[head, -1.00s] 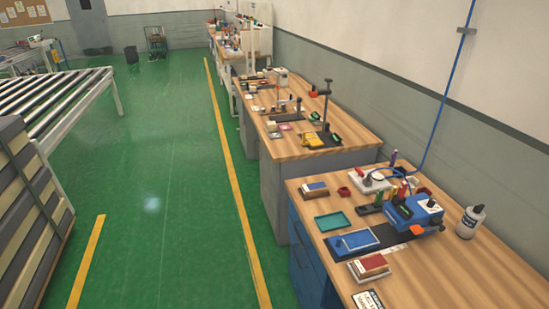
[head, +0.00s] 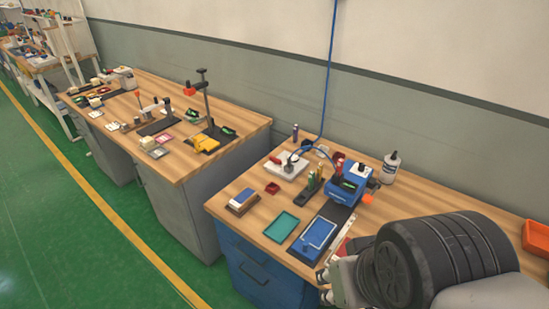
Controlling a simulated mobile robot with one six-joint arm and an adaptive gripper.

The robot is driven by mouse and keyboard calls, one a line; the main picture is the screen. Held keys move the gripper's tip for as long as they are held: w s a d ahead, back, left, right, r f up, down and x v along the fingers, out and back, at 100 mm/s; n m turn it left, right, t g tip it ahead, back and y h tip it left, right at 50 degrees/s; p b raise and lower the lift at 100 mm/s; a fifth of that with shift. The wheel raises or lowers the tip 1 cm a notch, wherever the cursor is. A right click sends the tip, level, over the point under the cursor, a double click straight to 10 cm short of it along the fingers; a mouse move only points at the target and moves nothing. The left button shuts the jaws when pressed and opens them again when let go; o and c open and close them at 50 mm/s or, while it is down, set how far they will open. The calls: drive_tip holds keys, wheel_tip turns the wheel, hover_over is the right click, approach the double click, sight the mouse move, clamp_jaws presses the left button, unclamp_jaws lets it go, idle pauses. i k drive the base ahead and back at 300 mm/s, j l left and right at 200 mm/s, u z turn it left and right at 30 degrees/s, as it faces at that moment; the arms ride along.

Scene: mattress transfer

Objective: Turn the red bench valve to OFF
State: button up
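On the near bench, a white block (head: 288,167) carries a small red part (head: 275,160) and a dark knob with a blue hose rising from it. I cannot tell for certain whether this red part is the red bench valve, and no ON or OFF marking is readable. My arm fills the lower right corner. Small metal tips at its left end look like my gripper (head: 325,286). They are over the front edge of the near bench, well short of the white block. Whether they are open or shut is unclear.
The near bench (head: 253,232) also holds a blue device (head: 346,186), a white bottle (head: 391,167), a teal tray (head: 282,226), a blue tray (head: 319,235) and an orange bin (head: 537,239). Another bench (head: 245,128) stands beyond. Green floor (head: 70,245) is clear at left.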

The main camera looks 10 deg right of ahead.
sight(276, 160)
drive_tip(key=i+j+z, duration=0.1)
drive_tip(key=i+j, duration=0.45)
drive_tip(key=i+j+z, duration=0.1)
drive_tip(key=i+j, duration=0.95)
drive_tip(key=j, duration=0.25)
drive_tip(key=i+z, duration=0.05)
